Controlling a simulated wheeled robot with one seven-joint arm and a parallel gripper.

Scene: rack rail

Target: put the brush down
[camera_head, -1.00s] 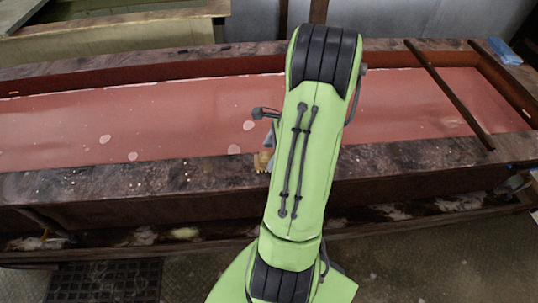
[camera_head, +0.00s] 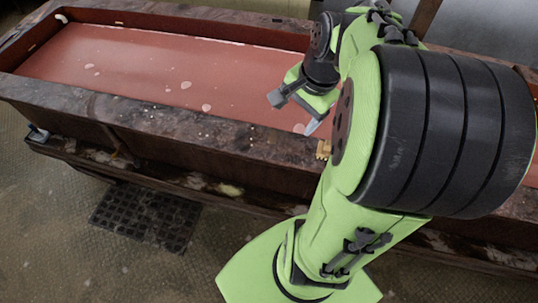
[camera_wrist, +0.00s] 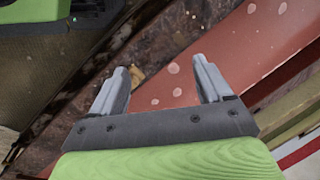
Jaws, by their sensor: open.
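A small tan-yellow piece, seemingly the brush (camera_head: 323,149), rests on the dark near rim (camera_head: 240,137) of the long trough. My arm hides part of it in the head view. In the wrist view the brush (camera_wrist: 138,77) shows small, beyond the left finger and partly covered by it. My gripper (camera_head: 316,122) is above the trough's near side, with one grey finger showing. In the wrist view my gripper (camera_wrist: 165,68) has its two fingers wide apart, with nothing between them. The brush is apart from the fingers.
The trough has a flat red floor (camera_head: 150,75) with pale spots and raised dark walls. A dark bar (camera_head: 424,17) shows at the back right. A black grate (camera_head: 147,215) lies on the floor in front. The near rim left of the brush is clear.

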